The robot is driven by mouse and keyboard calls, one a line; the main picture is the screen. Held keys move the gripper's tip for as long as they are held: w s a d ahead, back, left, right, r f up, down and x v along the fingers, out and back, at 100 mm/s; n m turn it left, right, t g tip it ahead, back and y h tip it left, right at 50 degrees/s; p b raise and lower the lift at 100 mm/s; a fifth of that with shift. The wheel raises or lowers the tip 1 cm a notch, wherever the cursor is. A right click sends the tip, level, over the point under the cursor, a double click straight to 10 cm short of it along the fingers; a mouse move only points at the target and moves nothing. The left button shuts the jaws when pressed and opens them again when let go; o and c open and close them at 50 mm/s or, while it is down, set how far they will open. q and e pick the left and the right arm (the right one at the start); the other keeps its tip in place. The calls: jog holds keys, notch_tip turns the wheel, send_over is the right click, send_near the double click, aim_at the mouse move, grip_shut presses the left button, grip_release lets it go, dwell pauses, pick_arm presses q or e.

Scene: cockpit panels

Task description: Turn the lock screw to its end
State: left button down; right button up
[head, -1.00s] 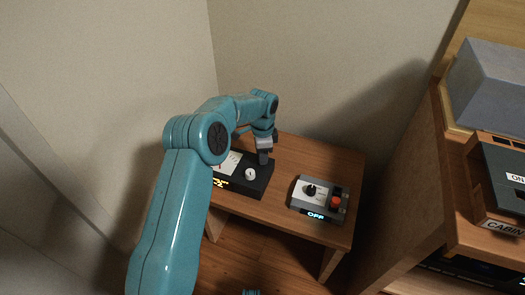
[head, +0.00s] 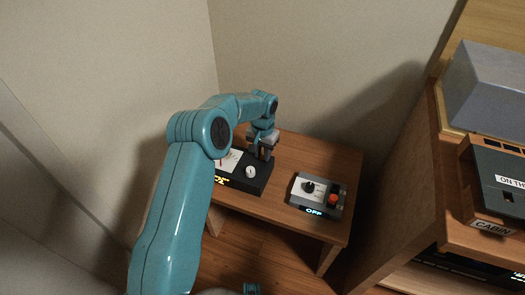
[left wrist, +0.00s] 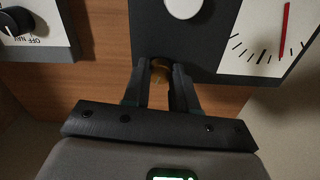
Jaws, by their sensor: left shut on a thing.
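The black panel box (head: 236,181) with a white dial face and a pale round knob (head: 250,171) sits on the left part of the small wooden table. My left gripper (head: 261,155) points down at the box's back right edge. In the left wrist view its two dark fingers (left wrist: 160,72) are shut on a small brass-coloured round piece, the lock screw (left wrist: 160,66), at the edge of the box. The fingers hide most of the screw, so I cannot tell how far it is turned. The screw is hidden in the head view. My right gripper is not in view.
A grey box (head: 316,196) with a black knob, a red button and an OFF display stands to the right on the table (head: 290,151). Bare wood lies between the boxes. Walls stand behind and left; a wooden cabinet (head: 400,190) stands right.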

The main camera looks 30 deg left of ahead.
aim_at(262, 155)
pick_arm(q)
jog(key=shift+n, duration=2)
jog(key=c, duration=0.9)
grip_release()
notch_tip(262, 155, up, 16)
jog(key=p, duration=0.4)
jog(key=shift+r, duration=0.2)
jog(key=shift+s, duration=0.1)
